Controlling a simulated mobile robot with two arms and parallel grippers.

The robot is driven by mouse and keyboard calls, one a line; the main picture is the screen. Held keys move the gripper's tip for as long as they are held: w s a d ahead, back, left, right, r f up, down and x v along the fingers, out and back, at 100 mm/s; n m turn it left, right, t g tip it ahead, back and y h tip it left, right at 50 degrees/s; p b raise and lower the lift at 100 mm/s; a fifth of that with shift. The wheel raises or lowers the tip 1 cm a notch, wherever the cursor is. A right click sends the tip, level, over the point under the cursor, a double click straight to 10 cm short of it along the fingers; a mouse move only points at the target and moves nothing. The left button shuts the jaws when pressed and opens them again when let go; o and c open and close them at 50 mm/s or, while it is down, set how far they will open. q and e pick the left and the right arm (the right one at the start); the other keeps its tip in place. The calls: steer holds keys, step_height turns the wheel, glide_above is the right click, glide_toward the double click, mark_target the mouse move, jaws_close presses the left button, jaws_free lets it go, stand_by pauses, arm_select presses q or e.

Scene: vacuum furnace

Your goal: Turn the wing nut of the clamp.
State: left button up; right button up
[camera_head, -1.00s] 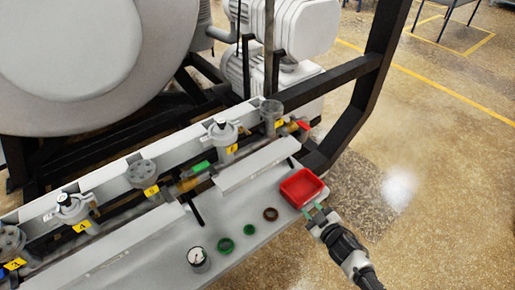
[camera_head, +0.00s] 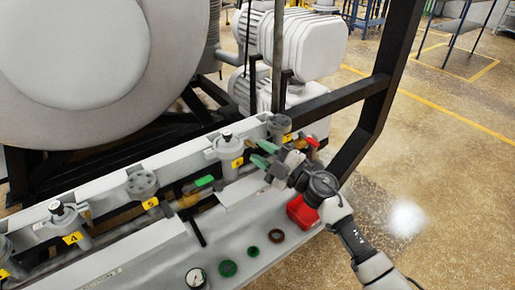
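My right gripper (camera_head: 262,154) reaches in from the lower right over the row of valves. Its two green fingertips are apart, with nothing seen between them. They point left, a little right of the grey valve (camera_head: 227,150) with a yellow tag. I cannot make out a clamp or a wing nut; that part of the pipe line is small and partly behind the gripper. A red handle (camera_head: 312,142) shows just beyond the gripper. A green handle (camera_head: 204,181) and a brass fitting (camera_head: 187,201) sit on the line to the left. My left gripper is not in view.
The red tray (camera_head: 302,213) is partly behind my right arm. A dark ring (camera_head: 276,236), green rings (camera_head: 227,268) and a gauge (camera_head: 196,278) lie on the grey shelf (camera_head: 165,262). A black frame post (camera_head: 375,115) stands right.

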steer(key=shift+x, duration=0.85)
steer(key=shift+c, duration=0.5)
jaws_close()
steer(key=shift+d, duration=0.1)
steer(key=n+p, duration=0.1)
steer(key=n+g+p, duration=0.1)
steer(key=n+p, duration=0.1)
steer(key=n, duration=0.1)
steer(key=shift+r+g+h+p, duration=0.25)
steer(key=shift+g+h+p, duration=0.05)
steer(key=shift+f+n+g+h+p, duration=0.1)
steer(key=shift+n+g+h+p, duration=0.3)
steer(key=shift+n+p, duration=0.95)
